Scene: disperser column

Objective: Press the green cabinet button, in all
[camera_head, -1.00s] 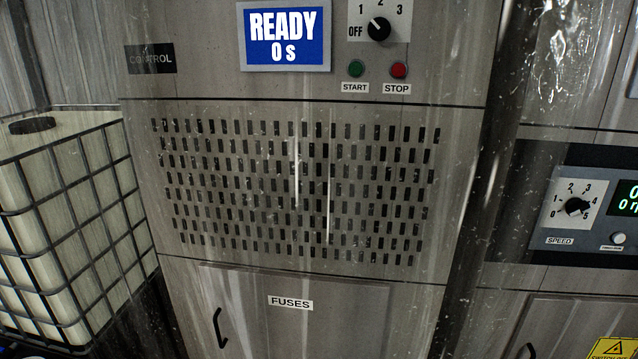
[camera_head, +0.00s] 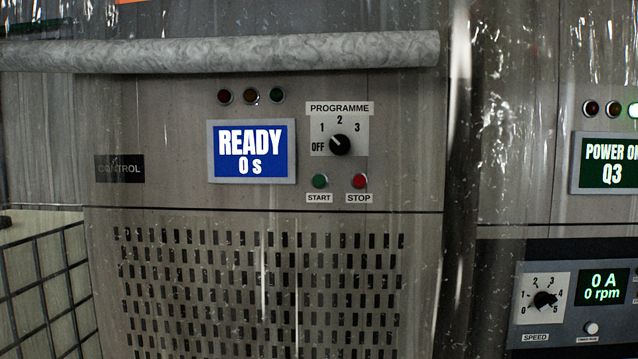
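The green START button (camera_head: 320,181) sits on the grey metal cabinet (camera_head: 400,140), above its "START" label. The red STOP button (camera_head: 359,181) is just to its right. The programme knob (camera_head: 339,144) above them appears turned toward OFF. The blue display (camera_head: 251,152) to the left reads "READY 0 s". A green lamp (camera_head: 277,95) sits higher up, in a row with a red and an amber lamp. Neither of my grippers is in view.
A rolled, translucent sheet (camera_head: 220,51) runs across the cabinet's top. A vented panel (camera_head: 260,290) lies below the controls. A caged tank (camera_head: 45,285) stands at left. A second cabinet with a speed knob (camera_head: 544,299) and a "POWER ON Q3" display (camera_head: 604,163) is at right.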

